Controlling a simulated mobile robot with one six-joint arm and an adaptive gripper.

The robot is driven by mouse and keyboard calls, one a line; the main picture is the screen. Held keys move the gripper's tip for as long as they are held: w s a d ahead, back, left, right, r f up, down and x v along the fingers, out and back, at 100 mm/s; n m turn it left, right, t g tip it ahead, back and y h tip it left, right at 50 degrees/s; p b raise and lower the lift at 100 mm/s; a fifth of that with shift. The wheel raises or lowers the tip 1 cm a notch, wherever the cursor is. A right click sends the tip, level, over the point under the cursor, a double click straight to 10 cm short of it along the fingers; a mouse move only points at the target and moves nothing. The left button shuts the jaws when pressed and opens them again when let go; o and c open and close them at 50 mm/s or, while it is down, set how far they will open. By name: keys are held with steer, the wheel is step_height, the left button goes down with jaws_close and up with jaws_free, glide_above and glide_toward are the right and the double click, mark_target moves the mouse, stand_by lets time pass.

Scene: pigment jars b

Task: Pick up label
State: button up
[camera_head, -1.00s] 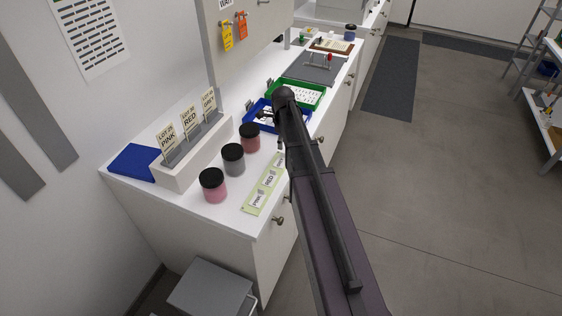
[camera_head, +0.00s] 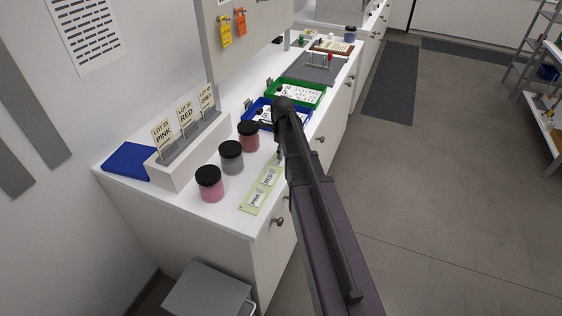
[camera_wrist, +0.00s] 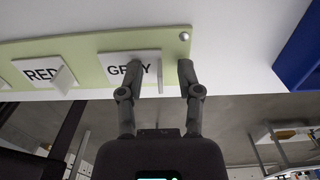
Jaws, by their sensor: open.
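A pale green strip (camera_head: 250,205) lies along the front edge of the white counter and bears white labels. In the head view I read the PINK label (camera_head: 256,199) and RED label (camera_head: 269,176); my arm covers the far end. In the wrist view the strip (camera_wrist: 85,45) carries the RED label (camera_wrist: 40,71) and GREY label (camera_wrist: 123,69), each with a small upright tab. My gripper (camera_wrist: 159,73) is open at the GREY label, one finger on each side of its tab. I cannot tell whether a finger touches the tab.
Pink (camera_head: 209,184), grey (camera_head: 231,158) and red (camera_head: 249,136) jars with black lids stand beside the strip. A white holder (camera_head: 181,165) with lot cards stands behind them. A blue tray (camera_head: 252,113) and green tray (camera_head: 319,97) lie farther along.

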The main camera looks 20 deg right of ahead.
stand_by(0.4)
jaws_close()
steer(key=shift+r, duration=0.15)
step_height(320, 180, up, 2)
steer(key=p, duration=0.3)
steer(key=shift+r, duration=0.25)
steer(key=s+d+r+p, duration=0.1)
steer(key=s+r+p, duration=0.1)
steer(key=s, duration=1.4)
steer(key=shift+d+r, duration=0.15)
